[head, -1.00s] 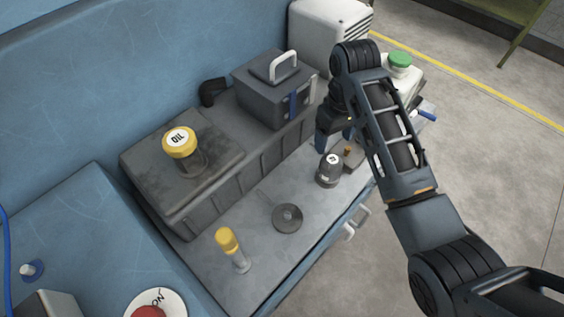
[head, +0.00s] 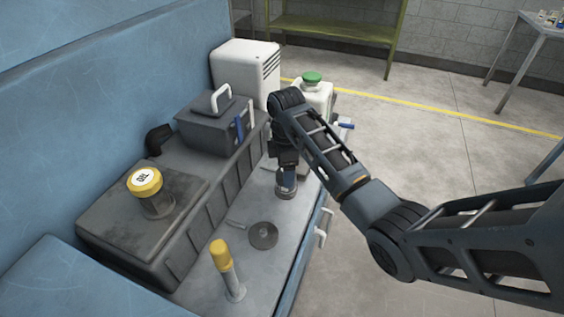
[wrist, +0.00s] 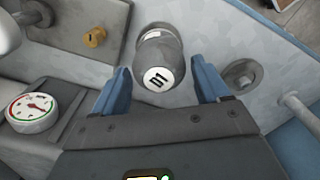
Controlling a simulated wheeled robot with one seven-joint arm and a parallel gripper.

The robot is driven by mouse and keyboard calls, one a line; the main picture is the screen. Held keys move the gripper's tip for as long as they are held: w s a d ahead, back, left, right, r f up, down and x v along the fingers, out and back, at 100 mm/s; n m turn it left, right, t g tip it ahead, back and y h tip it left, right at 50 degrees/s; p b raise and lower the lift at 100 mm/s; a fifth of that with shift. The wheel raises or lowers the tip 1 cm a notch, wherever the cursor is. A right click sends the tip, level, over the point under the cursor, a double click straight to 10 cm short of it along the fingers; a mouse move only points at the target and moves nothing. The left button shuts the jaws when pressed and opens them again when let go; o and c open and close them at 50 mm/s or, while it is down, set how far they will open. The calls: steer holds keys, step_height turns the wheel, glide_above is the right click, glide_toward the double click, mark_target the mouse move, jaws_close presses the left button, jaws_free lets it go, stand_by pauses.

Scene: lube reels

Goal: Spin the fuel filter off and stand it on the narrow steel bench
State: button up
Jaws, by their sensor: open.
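The dark grey canister with a white label, which I take as the fuel filter (wrist: 158,50), stands on the grey engine deck. In the wrist view my gripper (wrist: 160,72) is open, with one blue finger on each side of it and gaps showing. In the head view the filter (head: 286,191) is mostly hidden under my gripper (head: 287,180). A grey steel table (head: 546,33) with small items on it is at the upper right; it may be the narrow steel bench.
Near the filter are a round metal cap (head: 263,235), a yellow-topped post (head: 221,255), a yellow oil cap (head: 145,181), a grey box (head: 215,127) and a green-capped white tank (head: 316,96). A gauge (wrist: 33,107) shows in the wrist view. Open floor lies to the right.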

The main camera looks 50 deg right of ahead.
steer(key=shift+f, duration=1.95)
steer(key=c, duration=0.9)
steer(key=shift+r+n+p, duration=0.15)
steer(key=shift+n+p, duration=0.4)
steer(key=shift+n, duration=1.45)
steer(key=shift+r+p, duration=1.15)
steer(key=shift+p, duration=0.35)
steer(key=shift+r, duration=0.1)
step_height(320, 180, up, 3)
steer(key=p, duration=0.3)
steer(key=shift+r, duration=0.9)
